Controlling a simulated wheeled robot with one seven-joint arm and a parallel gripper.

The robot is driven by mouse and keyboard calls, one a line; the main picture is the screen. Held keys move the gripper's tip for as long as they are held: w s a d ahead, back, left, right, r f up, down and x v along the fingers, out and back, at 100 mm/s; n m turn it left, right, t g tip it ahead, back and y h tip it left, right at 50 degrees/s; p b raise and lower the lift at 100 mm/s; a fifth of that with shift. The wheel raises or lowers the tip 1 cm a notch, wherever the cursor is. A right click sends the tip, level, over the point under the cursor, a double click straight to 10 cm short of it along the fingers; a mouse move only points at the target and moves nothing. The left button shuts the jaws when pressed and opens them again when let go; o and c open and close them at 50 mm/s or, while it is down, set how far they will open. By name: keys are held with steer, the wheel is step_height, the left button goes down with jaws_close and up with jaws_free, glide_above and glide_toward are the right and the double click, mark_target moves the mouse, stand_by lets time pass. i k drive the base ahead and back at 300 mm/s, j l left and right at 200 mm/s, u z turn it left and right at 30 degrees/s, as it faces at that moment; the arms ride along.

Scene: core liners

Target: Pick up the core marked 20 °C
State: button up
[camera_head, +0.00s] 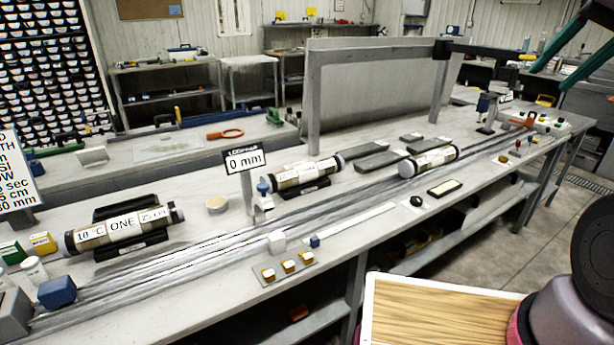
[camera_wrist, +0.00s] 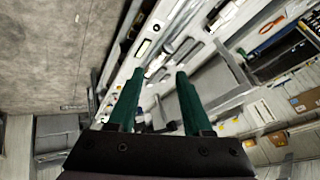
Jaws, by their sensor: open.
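Three core cylinders lie on the long white bench in the head view. The left core (camera_head: 120,228) rests in a black cradle; its label reads 10 °C, ONE, 25 cm. The middle core (camera_head: 302,173) lies on a dark cradle behind the rail, and the right core (camera_head: 430,160) lies farther along the bench. Their labels are too small to read, so I cannot tell which is marked 20 °C. My gripper (camera_head: 552,68) shows green fingers at the top right, well apart from the cores. In the wrist view my gripper (camera_wrist: 153,72) is open and empty.
Metal rails (camera_head: 200,255) run along the bench. Dark flat bars (camera_head: 372,160) lie between the middle and right cores. A grey upright panel (camera_head: 375,85) stands behind. A wood-topped board (camera_head: 440,310) is at the lower right.

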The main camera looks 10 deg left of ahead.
mark_target(299, 175)
steer(key=i+u, duration=0.2)
steer(key=u, duration=0.2)
steer(key=i+l+u, duration=0.1)
steer(key=u, duration=0.25)
steer(key=i+l+u, duration=0.1)
steer(key=i+u, duration=0.15)
steer(key=u, duration=0.15)
steer(key=i+l+u, duration=0.15)
steer(key=u, duration=0.2)
